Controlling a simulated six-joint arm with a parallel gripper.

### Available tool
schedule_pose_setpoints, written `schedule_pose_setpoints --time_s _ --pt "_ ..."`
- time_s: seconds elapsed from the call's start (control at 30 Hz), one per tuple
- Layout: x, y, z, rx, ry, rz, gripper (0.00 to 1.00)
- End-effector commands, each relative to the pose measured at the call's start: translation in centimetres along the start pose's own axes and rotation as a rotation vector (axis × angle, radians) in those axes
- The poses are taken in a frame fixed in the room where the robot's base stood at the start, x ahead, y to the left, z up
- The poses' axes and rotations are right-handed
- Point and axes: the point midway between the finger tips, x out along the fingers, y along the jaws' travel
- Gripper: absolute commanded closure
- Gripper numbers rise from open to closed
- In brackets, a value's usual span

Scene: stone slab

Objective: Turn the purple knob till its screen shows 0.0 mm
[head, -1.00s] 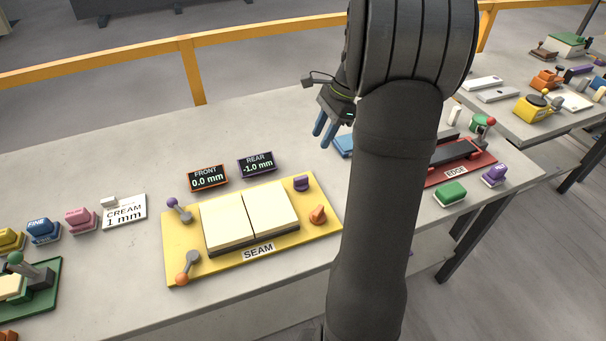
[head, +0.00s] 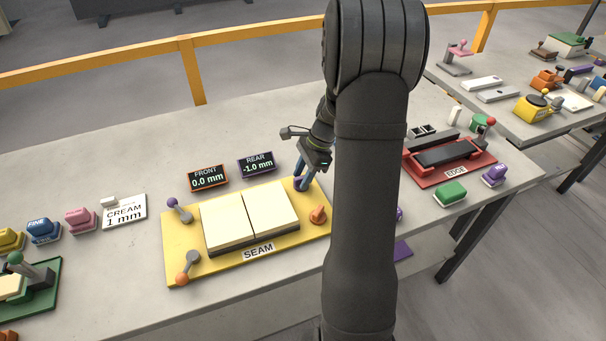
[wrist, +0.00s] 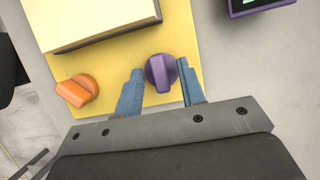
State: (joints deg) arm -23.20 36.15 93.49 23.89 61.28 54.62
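The purple knob (head: 298,183) sits at the back right corner of the yellow SEAM board (head: 180,262). In the wrist view the purple knob (wrist: 161,72) lies between the two blue fingers of my gripper (wrist: 160,84), with a narrow gap showing on each side near the tips. My gripper (head: 305,176) is open around the knob in the head view and partly covers it. The REAR screen (head: 256,165), framed in purple, reads -1.0 mm. The FRONT screen (head: 207,178), framed in orange, reads 0.0 mm.
An orange knob (head: 318,214) stands in front of the purple one on the same board. Two cream blocks (head: 248,218) lie side by side left of the knobs. A purple-topped lever (head: 179,209) and an orange-topped lever (head: 186,270) stand at the board's left.

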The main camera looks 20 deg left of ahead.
Motion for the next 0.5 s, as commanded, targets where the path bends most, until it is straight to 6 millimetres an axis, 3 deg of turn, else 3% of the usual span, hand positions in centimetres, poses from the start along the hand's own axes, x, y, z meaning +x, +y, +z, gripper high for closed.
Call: schedule_pose_setpoints --time_s 0.1,0.3,0.5 --pt "-0.02 0.00 0.01 0.000 0.000 0.000 0.64" --pt "-0.03 0.01 0.01 0.000 0.000 0.000 1.00" --pt "-0.05 0.00 0.01 -0.005 0.000 0.003 1.00"
